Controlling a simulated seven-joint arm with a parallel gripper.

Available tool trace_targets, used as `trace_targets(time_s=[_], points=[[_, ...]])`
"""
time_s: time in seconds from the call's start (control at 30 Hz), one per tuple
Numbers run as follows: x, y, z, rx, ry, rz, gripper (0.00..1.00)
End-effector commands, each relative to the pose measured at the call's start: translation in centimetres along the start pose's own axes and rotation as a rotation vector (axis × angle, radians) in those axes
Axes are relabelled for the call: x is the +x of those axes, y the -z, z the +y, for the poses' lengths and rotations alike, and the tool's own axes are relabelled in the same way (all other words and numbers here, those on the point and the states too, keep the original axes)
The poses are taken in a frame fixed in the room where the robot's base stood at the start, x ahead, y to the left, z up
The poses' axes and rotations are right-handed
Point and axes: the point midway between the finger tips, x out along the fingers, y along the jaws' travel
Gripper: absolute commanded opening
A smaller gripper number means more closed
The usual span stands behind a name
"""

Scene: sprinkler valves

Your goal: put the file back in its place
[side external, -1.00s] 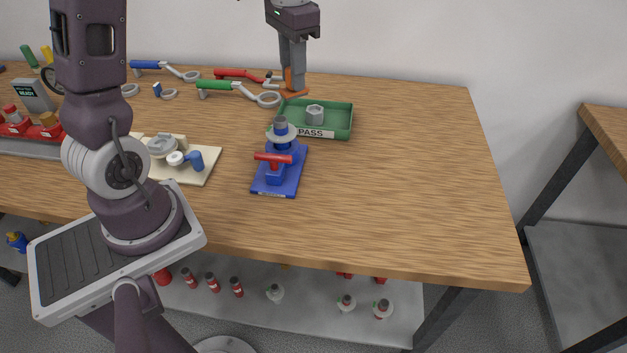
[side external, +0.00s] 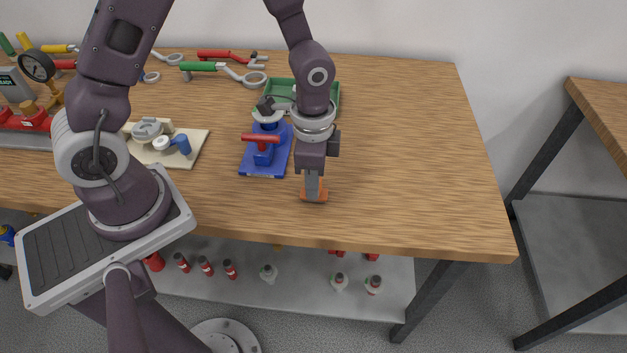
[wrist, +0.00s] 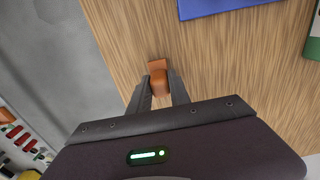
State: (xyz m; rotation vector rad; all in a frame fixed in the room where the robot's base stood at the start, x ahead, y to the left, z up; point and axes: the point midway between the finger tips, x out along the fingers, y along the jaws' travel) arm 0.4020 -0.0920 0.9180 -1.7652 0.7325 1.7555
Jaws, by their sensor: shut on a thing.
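My gripper (side external: 313,190) points down over the front part of the wooden table, right of the blue base. It is shut on an orange piece (side external: 322,197). In the wrist view the piece (wrist: 158,82) sits between the two fingertips and looks like a small block with a flat part beyond it, near the table edge. I cannot tell whether it touches the wood. I make out no clear file, and cannot tell whether the orange piece is part of one.
A blue base (side external: 264,160) with a red-handled valve stands left of my gripper. Behind my arm is a green tray (side external: 337,98). A cream board (side external: 190,155) with parts lies further left. Wrenches, one green-handled (side external: 203,66), lie at the back. The table's right side is clear.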

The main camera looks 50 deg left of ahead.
Motion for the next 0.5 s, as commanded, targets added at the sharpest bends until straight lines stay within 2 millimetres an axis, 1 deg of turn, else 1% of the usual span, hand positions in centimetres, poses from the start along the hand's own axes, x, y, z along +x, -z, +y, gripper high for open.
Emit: trace_targets(time_s=[0.03, 0.37, 0.4, 0.47, 0.5], points=[[0.34, -0.02, 0.05, 0.001, -0.001, -0.001, 0.00], [0.62, 0.02, -0.01, 0.000, 0.000, 0.000, 0.00], [0.58, 0.03, -0.02, -0.001, 0.001, 0.001, 0.31], [0.57, 0.02, -0.02, -0.001, 0.001, 0.001, 0.43], [0.56, 0.02, -0.02, -0.001, 0.001, 0.001, 0.45]])
